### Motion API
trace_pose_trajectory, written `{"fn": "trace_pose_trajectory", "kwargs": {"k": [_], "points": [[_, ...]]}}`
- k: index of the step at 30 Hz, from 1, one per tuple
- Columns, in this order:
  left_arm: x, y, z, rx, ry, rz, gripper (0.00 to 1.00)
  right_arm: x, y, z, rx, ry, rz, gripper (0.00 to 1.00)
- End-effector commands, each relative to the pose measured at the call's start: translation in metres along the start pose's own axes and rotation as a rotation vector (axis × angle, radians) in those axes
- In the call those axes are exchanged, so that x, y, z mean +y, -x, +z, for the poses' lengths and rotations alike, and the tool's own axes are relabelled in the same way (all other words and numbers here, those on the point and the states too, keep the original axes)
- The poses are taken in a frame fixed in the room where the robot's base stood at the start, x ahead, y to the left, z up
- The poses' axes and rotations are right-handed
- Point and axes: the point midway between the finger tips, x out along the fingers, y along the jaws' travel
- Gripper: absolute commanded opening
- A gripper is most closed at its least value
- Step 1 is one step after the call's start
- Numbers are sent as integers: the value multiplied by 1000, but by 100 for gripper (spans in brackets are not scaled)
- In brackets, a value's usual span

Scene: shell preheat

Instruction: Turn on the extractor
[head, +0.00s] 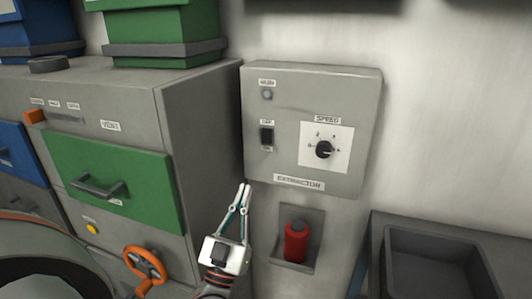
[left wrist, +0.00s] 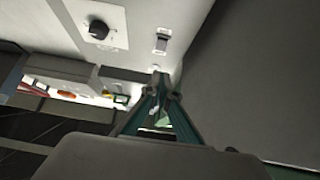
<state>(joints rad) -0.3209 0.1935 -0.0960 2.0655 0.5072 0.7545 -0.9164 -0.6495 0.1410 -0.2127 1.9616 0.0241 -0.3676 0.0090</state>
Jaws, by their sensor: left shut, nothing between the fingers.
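The extractor box (head: 350,90) is a grey wall panel with a label along its bottom edge. A dark rocker switch (head: 267,138) with small labels above and below sits on its left side. A round lamp (head: 267,95) above it looks grey. A black speed knob (head: 324,149) sits on a white plate. My left gripper (head: 244,187) is shut and empty, its tips pointing up just below the box's lower left corner. In the left wrist view, the tips (left wrist: 162,80) lie close below the switch (left wrist: 162,43), and the knob (left wrist: 97,30) is to the left. My right gripper is not in view.
A grey cabinet with a green drawer (head: 120,180) stands close on the left, with an orange handwheel (head: 146,262) below. A red cylinder (head: 296,241) sits in a wall holder under the box. A dark grey bin (head: 440,260) is at lower right.

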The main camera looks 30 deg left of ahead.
Motion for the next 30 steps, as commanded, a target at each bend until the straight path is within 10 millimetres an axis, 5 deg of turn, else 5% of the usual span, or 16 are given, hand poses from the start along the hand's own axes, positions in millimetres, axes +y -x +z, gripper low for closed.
{"fn": "trace_pose_trajectory", "kwargs": {"k": [8, 22, 30], "points": [[0, -14, -1, 2, 1, 0, 0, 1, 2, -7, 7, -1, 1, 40], [1, -103, -2, 2, 1, 1, 0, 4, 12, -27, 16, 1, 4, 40], [1, -124, 25, -2, 0, 3, 0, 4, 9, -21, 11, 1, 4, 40]]}}
